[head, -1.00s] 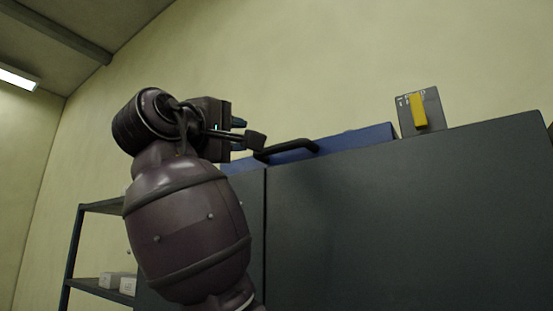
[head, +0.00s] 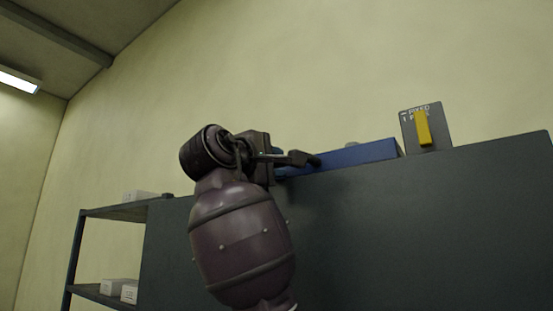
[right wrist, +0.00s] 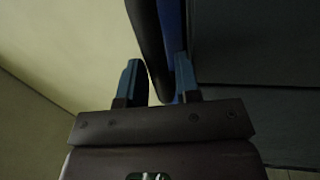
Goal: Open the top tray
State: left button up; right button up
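The blue tray (head: 355,155) lies along the top of the dark cabinet in the head view, its left part hidden behind my right arm. Its dark handle is mostly hidden there by my right gripper (head: 300,160). In the right wrist view the black handle bar (right wrist: 150,45) runs between the two fingers of my right gripper (right wrist: 158,80), closer to the right finger. A gap shows between the bar and the left finger, so the gripper is open around it. A strip of the blue tray (right wrist: 172,25) shows beside the bar. My left gripper is out of view.
The dark cabinet (head: 420,220) fills the lower right. A grey plate with a yellow lever (head: 423,127) stands at the tray's right end. A shelf rack (head: 120,212) with white boxes is at the left. The wall behind is bare.

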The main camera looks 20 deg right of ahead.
jog(key=shift+w+d+r, duration=0.15)
jog(key=shift+w+d, duration=0.15)
jog(key=shift+d, duration=0.1)
grip_shut()
